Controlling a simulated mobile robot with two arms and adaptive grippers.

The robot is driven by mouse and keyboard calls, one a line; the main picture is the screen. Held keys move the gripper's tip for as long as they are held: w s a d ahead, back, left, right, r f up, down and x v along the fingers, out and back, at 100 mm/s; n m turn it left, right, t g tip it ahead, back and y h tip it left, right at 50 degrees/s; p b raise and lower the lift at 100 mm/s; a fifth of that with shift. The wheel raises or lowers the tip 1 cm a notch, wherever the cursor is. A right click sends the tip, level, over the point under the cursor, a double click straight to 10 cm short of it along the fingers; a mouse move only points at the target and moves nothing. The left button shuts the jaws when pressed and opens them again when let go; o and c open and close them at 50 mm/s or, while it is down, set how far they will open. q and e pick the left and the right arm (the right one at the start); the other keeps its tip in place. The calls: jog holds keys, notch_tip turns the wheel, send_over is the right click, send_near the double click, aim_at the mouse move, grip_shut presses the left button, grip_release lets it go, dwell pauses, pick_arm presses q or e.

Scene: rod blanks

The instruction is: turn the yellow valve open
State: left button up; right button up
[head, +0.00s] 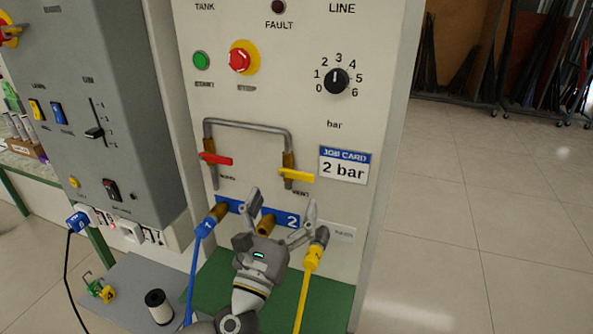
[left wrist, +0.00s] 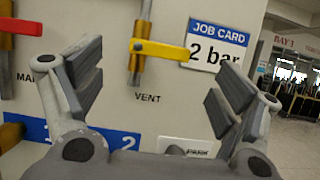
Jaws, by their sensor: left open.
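The yellow valve handle (head: 297,176) sits on a brass body on the right leg of the pipe loop, above the label VENT. It points right, roughly level, across the upright pipe. In the left wrist view the yellow handle (left wrist: 160,50) shows between and beyond my fingers, its right end over the job card's edge. My left gripper (head: 282,204) is open and empty, just below the handle in the head view, fingers pointing up at the panel. It also shows in the left wrist view (left wrist: 158,82), apart from the handle. My right gripper is not in view.
A red valve handle (head: 216,159) is on the left leg of the pipe (head: 248,124). Blue (head: 203,229) and yellow (head: 313,257) hoses hang from couplings near my gripper. The job card (head: 344,166) reads 2 bar. A grey box (head: 100,100) stands left; open floor lies right.

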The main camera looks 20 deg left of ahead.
aim_at(296, 177)
pick_arm(q)
jog(key=p+x, duration=0.1)
jog(key=x, duration=0.6)
jog(key=shift+w+d+p, duration=0.1)
jog(key=shift+w+p, duration=0.25)
jog(key=shift+c, duration=0.3)
jog(key=c, duration=1)
